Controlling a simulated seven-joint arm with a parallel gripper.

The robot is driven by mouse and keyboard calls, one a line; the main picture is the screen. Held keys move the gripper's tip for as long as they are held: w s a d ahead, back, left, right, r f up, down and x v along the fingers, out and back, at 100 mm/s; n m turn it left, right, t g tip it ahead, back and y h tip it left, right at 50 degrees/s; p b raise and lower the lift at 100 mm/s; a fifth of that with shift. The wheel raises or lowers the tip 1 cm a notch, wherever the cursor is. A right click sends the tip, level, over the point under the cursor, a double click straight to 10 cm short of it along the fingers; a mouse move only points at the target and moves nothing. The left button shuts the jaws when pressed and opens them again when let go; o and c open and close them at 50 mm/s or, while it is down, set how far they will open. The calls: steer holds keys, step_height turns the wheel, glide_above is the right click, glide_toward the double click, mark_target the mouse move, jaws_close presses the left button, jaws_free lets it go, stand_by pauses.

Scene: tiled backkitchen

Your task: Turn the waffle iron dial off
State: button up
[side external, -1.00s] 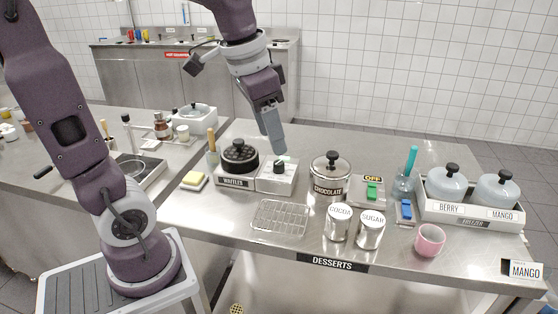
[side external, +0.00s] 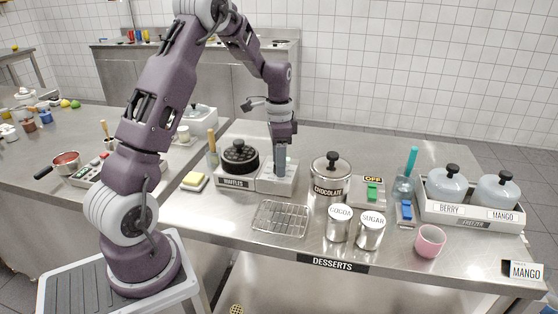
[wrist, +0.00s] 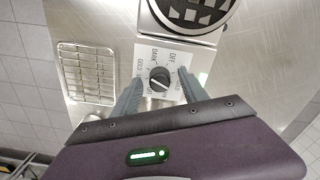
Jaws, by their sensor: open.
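The waffle iron (side external: 239,160) stands on the steel counter, with a black round plate and a "WAFFLES" label. Its white control box (side external: 279,181) sits to its right. In the wrist view the black dial (wrist: 159,79) is on the white panel, with OFF, DARK and GOLD lettering around it. The dial's white pointer line is slanted and does not clearly point at OFF. My gripper (wrist: 156,92) is open, pointing down over the control box, with one finger on each side of the dial. I cannot tell whether the fingers touch it. In the side view my gripper (side external: 281,170) hides the dial.
A wire rack (side external: 280,218) lies in front of the control box. The chocolate pot (side external: 328,187) stands close to its right, and cocoa (side external: 338,224) and sugar (side external: 371,232) tins stand in front.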

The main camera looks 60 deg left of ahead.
jaws_close()
steer(key=shift+n, duration=0.4)
steer(key=n, duration=0.3)
steer(key=shift+n, duration=0.3)
steer(key=n, duration=0.4)
steer(key=shift+n, duration=0.3)
steer(key=n, duration=0.4)
steer(key=shift+r+n, duration=0.1)
steer(key=shift+n, duration=2.4)
